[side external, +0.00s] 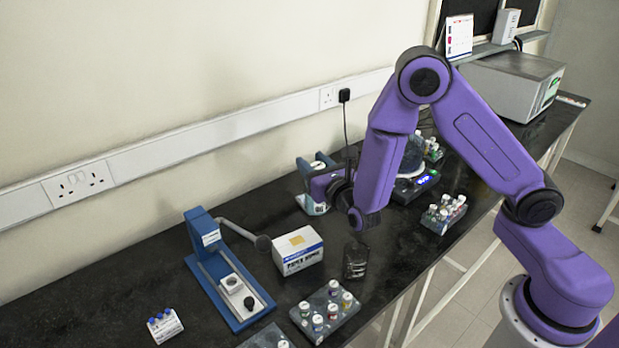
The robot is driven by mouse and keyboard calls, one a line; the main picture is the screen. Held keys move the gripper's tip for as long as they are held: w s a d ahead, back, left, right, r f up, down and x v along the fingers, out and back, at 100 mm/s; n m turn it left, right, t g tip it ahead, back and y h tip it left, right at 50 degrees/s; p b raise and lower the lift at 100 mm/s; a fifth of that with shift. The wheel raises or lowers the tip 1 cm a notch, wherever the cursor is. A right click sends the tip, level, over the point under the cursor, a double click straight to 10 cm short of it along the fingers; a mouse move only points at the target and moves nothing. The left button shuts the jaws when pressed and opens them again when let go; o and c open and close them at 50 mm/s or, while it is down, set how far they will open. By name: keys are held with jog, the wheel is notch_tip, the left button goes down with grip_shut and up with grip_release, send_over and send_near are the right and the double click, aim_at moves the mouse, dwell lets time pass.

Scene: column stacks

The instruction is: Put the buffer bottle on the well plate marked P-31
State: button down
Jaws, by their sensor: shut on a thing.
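My gripper (328,186) is at the end of my bent arm, near the middle of the bench. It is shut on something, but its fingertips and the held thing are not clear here. A blue-and-white item (315,207) shows just below and left of it; I cannot tell whether they touch. I cannot pick out the buffer bottle for certain. No marking P-31 is readable, so I cannot tell which thing is that well plate.
A blue stand (225,270) and a white-and-blue carton (298,250) are left of my arm. A dark, see-through-looking object (356,260) stands right of the carton. A small rack with blue caps (164,326) is front left. A grey box-shaped device (512,82) is back right.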

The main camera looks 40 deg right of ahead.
jog(key=d+r+m+g+h, duration=0.3)
jog(key=d+m+h, duration=0.3)
jog(key=d, duration=0.7)
jog(key=w+d+f+n+h, duration=0.1)
jog(key=w+f, duration=1.2)
jog(key=shift+w+f, duration=0.15)
jog(key=shift+w, duration=0.05)
jog(key=shift+f, duration=0.15)
jog(key=c, duration=0.6)
grip_release()
jog(key=shift+d, duration=0.1)
jog(key=shift+c, duration=0.2)
